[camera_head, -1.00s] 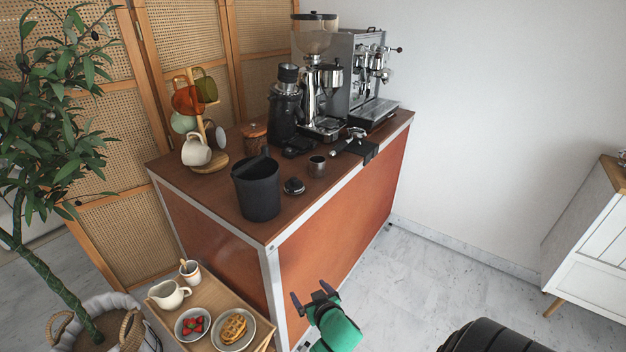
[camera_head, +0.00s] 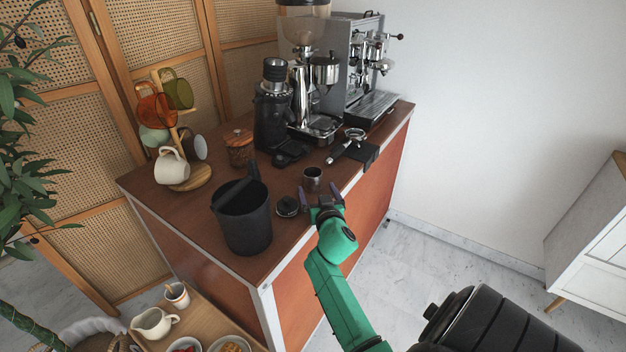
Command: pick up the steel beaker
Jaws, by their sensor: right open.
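The steel beaker (camera_head: 313,177), a small dark-grey metal cup, stands upright on the brown cart top near its front edge. My right gripper (camera_head: 322,195) is open and empty over the front edge of the cart, just on the near side of the beaker. Its two fingertips point toward the beaker. The beaker's lower part is close to the fingers; I cannot tell whether they touch it. My left gripper is not in view.
A round black tamper-like piece (camera_head: 287,206) lies just left of the gripper, and a black bin (camera_head: 243,217) stands beyond it. A portafilter (camera_head: 349,142) rests behind right of the beaker. The grinder (camera_head: 273,103) and espresso machine (camera_head: 358,68) stand at the back.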

